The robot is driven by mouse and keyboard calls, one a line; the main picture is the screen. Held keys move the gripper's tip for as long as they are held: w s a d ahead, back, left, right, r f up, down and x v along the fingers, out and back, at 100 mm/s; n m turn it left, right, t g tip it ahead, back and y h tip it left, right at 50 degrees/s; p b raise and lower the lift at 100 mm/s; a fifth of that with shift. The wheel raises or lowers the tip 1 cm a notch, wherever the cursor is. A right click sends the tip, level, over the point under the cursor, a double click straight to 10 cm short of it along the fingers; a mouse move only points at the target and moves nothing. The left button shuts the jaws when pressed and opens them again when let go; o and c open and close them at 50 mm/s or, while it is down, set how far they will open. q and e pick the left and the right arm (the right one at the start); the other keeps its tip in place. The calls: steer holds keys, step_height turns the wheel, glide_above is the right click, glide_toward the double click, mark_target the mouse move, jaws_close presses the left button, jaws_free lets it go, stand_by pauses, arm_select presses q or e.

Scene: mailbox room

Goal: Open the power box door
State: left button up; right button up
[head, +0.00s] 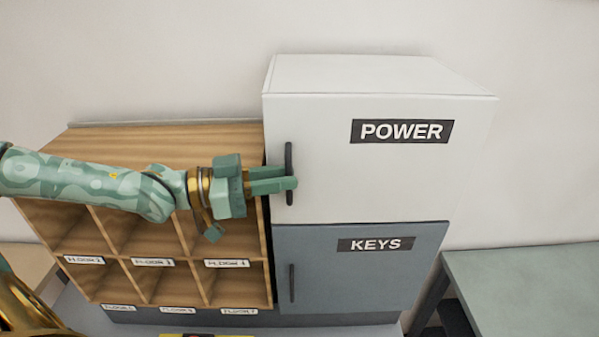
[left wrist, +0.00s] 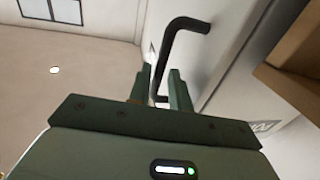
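The white power box (head: 400,175), labelled POWER, sits on top of the grey keys box, and its door looks shut. Its dark vertical handle (head: 289,160) is on the door's left side. My left gripper (head: 293,184) reaches in from the left to the handle's lower part. In the left wrist view, the black handle (left wrist: 178,38) passes between the fingers of my left gripper (left wrist: 160,72). The fingers stand apart, with what looks like a small gap on each side of the bar. My right gripper is not in view.
The grey keys box (head: 365,270) with its own dark handle (head: 291,283) is directly below. Wooden mail cubbies (head: 165,140) stand to the left, under my left arm. A grey-green table (head: 525,285) is at the right. The space in front of the power door looks clear.

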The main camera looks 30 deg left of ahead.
mark_target(300, 176)
arm_select(q)
steer(key=shift+r+x, duration=0.2)
steer(key=shift+x, duration=0.8)
steer(key=shift+p+x, duration=0.35)
steer(key=shift+x, duration=0.5)
steer(key=shift+f, duration=0.15)
steer(key=shift+s, duration=0.1)
jaws_close()
